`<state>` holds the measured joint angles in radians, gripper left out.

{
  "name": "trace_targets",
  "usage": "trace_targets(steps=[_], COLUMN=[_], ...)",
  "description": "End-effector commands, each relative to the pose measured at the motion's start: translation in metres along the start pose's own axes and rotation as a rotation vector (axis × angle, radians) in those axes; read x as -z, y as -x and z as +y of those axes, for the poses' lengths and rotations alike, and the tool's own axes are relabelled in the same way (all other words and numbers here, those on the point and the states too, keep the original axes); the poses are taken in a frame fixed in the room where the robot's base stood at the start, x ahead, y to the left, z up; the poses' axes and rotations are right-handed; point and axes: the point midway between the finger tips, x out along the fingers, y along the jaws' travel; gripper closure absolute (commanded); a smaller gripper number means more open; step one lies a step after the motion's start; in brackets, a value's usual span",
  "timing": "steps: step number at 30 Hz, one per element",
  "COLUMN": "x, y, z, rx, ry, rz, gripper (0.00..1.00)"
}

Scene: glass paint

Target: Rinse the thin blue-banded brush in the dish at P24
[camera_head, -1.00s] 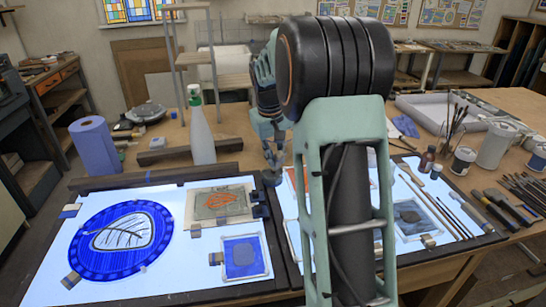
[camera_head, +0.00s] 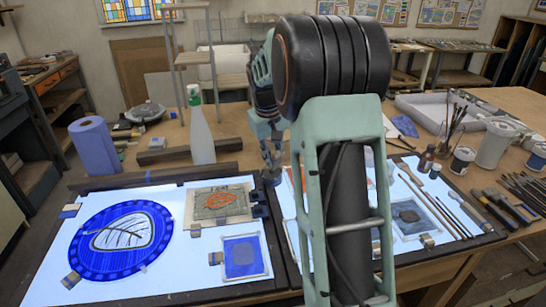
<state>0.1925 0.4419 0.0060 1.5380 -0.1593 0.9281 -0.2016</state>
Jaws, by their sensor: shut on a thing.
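My gripper (camera_head: 271,172) shows small and partly hidden left of my own dark arm link, over the upper middle of the lit work surface. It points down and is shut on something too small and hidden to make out. I cannot pick out the thin blue-banded brush; several thin brushes (camera_head: 447,215) lie at the right of the lit surface, their bands too small to read. No P24 label is readable, so I cannot tell whether this is the named dish.
A blue round glass piece (camera_head: 121,240) lies on the lit surface. Pots (camera_head: 462,160), small bottles and tools crowd the right. My arm hides the middle.

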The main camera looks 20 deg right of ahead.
Motion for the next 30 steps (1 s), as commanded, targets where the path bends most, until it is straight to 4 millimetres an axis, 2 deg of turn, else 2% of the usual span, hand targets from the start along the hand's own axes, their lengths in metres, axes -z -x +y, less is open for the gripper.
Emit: trace_targets(steps=[22, 30], x=[-0.016, -0.014], y=[0.040, 0.053], z=[0.000, 0.002], rx=[0.000, 0.000], ry=[0.000, 0.000], rz=[0.001, 0.001], gripper=[1.00, 1.00])
